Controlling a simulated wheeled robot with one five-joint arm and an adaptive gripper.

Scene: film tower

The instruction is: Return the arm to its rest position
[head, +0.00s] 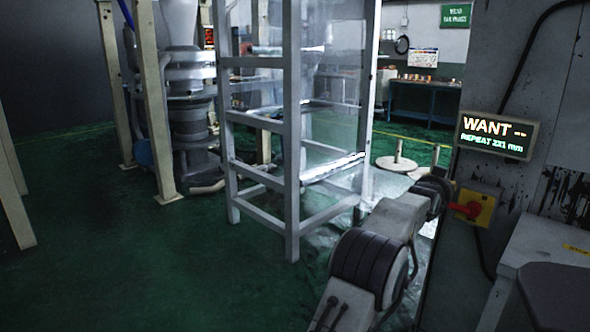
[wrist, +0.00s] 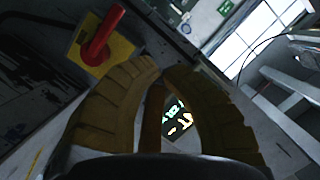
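My gripper (wrist: 161,70) shows in the wrist view as two curved, ribbed, brownish fingers. They bow apart in the middle and their tips come together at the top. I see nothing held between the tips. A lit display shows through the gap between the fingers, behind them. In the head view, a jointed grey and dark structure, which looks like my arm, reaches from the bottom toward the red switch (head: 468,209). I cannot make out the fingers clearly there. The switch also shows in the wrist view (wrist: 101,36), at upper left, apart from the fingertips.
The switch's yellow plate (head: 483,206) is on the grey cabinet (head: 546,92) at right, below the lit "WANT" sign (head: 497,136). A metal frame (head: 293,140) with clear film stands in the centre. A grey table (head: 545,240) stands at lower right. Green floor (head: 150,270) is clear at left.

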